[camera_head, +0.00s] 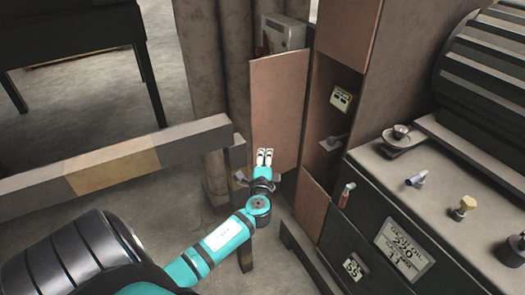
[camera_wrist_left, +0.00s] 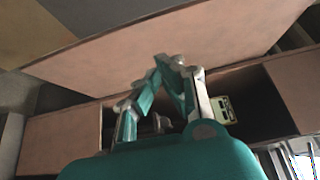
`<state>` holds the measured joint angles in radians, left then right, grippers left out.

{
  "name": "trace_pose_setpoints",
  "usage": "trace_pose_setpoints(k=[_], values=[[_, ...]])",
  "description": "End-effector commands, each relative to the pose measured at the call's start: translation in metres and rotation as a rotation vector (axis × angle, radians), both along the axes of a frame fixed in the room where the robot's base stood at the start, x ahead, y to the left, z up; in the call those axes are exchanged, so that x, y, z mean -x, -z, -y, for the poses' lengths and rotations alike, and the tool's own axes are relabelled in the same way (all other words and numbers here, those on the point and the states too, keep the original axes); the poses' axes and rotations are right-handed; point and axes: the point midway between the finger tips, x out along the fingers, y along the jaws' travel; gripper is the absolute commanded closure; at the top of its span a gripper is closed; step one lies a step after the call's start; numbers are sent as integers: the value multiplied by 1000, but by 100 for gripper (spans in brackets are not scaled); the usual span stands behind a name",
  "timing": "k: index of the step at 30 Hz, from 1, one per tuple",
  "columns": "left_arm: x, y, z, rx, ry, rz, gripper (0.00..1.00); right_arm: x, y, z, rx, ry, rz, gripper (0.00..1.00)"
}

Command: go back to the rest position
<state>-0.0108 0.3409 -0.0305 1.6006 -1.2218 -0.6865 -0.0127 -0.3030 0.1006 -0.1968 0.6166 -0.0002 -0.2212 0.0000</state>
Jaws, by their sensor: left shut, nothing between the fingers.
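My left arm reaches in from the lower left in the head view. Its gripper (camera_head: 265,157) is shut and empty, in front of a tan cabinet door (camera_head: 278,105) that stands open. In the left wrist view the gripper's fingers (camera_wrist_left: 172,62) come together at the tips, with the door panel (camera_wrist_left: 200,35) behind them. I cannot tell whether the tips touch the door. The open compartment (camera_head: 333,115) to the right of the door holds a small pale boxed device (camera_head: 341,98), which also shows in the left wrist view (camera_wrist_left: 222,110). My right gripper is not in view.
A grey bench or rail (camera_head: 120,165) crosses at left, close to my arm.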

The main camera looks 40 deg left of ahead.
Motion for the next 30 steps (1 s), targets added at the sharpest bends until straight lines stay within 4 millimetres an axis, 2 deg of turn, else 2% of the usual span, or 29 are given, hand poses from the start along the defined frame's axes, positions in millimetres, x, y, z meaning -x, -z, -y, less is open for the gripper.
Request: trace_pose_setpoints(k=[7, 12, 19, 22, 23, 26, 29, 30], values=[[36, 2, 21, 4, 1, 0, 100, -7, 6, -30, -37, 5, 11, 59], [49, 1, 28, 2, 0, 0, 100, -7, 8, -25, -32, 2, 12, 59], [51, 0, 30, 1, 0, 0, 100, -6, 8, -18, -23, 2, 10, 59], [51, 10, 31, 16, 4, -17, 100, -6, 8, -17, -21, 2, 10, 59], [52, 17, 31, 29, 6, -28, 100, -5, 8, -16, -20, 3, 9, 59], [55, 60, 36, 102, 21, -97, 100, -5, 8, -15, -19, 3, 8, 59], [67, 126, 47, 222, 36, -198, 100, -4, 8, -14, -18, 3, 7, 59], [75, 154, 53, 276, 41, -242, 100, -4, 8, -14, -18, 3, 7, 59]])
